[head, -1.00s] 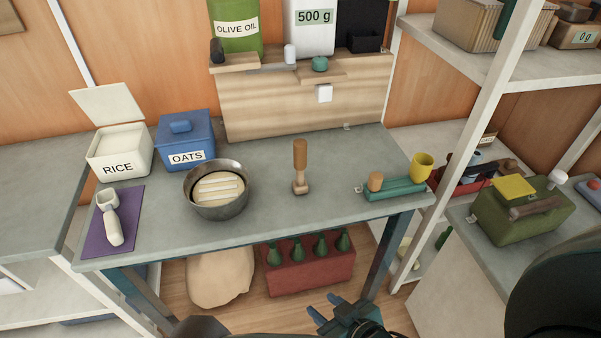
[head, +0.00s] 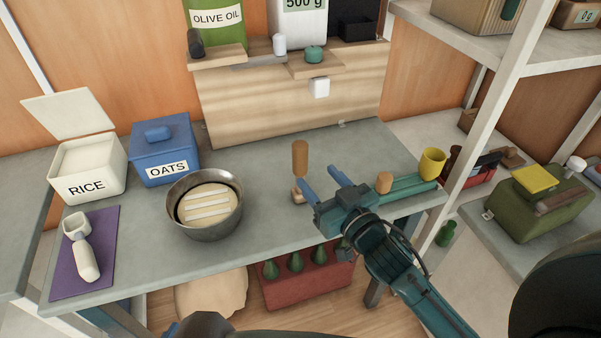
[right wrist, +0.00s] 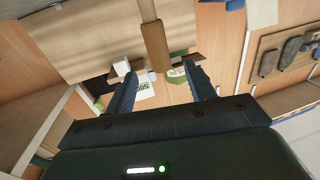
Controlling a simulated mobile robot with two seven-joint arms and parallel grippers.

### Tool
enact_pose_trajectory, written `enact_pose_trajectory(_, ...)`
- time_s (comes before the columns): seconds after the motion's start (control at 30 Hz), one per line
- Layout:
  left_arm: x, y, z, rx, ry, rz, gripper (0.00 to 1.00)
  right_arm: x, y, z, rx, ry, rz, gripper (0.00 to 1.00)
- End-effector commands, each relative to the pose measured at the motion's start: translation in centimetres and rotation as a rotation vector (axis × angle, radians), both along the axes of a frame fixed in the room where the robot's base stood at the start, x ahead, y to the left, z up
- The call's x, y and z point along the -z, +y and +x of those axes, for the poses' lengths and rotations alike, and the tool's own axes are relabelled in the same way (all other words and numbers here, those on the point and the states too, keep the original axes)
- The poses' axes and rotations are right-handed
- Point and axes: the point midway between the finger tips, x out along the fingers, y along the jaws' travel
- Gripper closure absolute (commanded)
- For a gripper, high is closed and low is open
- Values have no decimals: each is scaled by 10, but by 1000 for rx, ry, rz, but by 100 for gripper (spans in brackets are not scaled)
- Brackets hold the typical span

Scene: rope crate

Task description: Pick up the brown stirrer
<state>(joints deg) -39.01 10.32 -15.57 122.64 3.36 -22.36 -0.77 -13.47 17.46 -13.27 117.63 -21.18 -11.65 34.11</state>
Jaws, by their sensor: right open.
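The brown stirrer (head: 300,158) stands upright on the grey table, its brown handle on top and a paler foot below. My right gripper (head: 318,177) is open and empty just to the right of it in the head view, its blue fingers hiding part of the foot. In the right wrist view the stirrer's brown handle (right wrist: 156,50) shows beyond the fingertips, roughly in line with the gap between the open fingers (right wrist: 160,73). I cannot tell whether a finger touches it. My left gripper does not show clearly.
A metal bowl (head: 233,220) stands left of the stirrer on the table (head: 270,253). A teal tray (head: 408,187) with a yellow cup (head: 432,163) lies to the right. The rice box (head: 90,165), oats box (head: 164,155) and purple mat (head: 100,278) are at the left. A wooden ledge (head: 300,110) rises behind.

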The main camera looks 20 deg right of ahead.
Motion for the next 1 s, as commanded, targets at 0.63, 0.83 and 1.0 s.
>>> enact_pose_trajectory(0.63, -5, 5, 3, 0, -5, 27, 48, 0, 16, 79, -1, 2, 0, 46)
enact_pose_trajectory(0.83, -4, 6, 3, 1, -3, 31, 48, 1, 18, 87, -1, 3, 0, 46)
enact_pose_trajectory(1.0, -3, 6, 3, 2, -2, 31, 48, 1, 18, 87, -1, 3, 0, 48)
